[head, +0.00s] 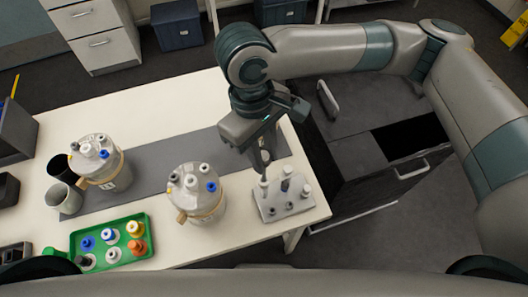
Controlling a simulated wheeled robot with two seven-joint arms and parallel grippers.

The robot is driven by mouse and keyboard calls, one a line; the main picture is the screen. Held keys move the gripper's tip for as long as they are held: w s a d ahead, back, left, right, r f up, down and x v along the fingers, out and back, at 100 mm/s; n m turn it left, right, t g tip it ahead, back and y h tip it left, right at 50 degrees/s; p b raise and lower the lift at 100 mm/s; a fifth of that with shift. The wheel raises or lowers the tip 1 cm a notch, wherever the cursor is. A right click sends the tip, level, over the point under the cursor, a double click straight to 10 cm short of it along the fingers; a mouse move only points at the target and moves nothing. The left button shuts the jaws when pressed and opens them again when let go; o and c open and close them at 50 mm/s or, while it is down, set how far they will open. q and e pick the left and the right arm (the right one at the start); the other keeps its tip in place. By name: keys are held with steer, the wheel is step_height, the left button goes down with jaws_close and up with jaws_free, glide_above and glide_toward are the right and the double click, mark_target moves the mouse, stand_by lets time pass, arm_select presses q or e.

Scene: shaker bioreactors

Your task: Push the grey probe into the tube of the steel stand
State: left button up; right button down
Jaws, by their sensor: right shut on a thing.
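The steel stand (278,214) is a light grey block near the right end of the white table, with several upright pieces and holes. My right gripper (264,164) points down over the stand's back left part. It is shut on the grey probe, a slim piece mostly hidden by the fingers. Below the fingertips a pale upright piece (263,186) shows at the stand. I cannot tell whether the probe's tip is inside a tube or only above it. A dark piece with a light collar (286,174) stands just right of the gripper. My left gripper is not in view.
A green tray (126,220) holds several coloured caps at the front. A grey cabinet (345,160) is beyond the table's right edge. The grey mat (148,168) is partly bare.

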mark_target(265, 178)
steer(key=shift+f, duration=3.5)
stand_by(4.5)
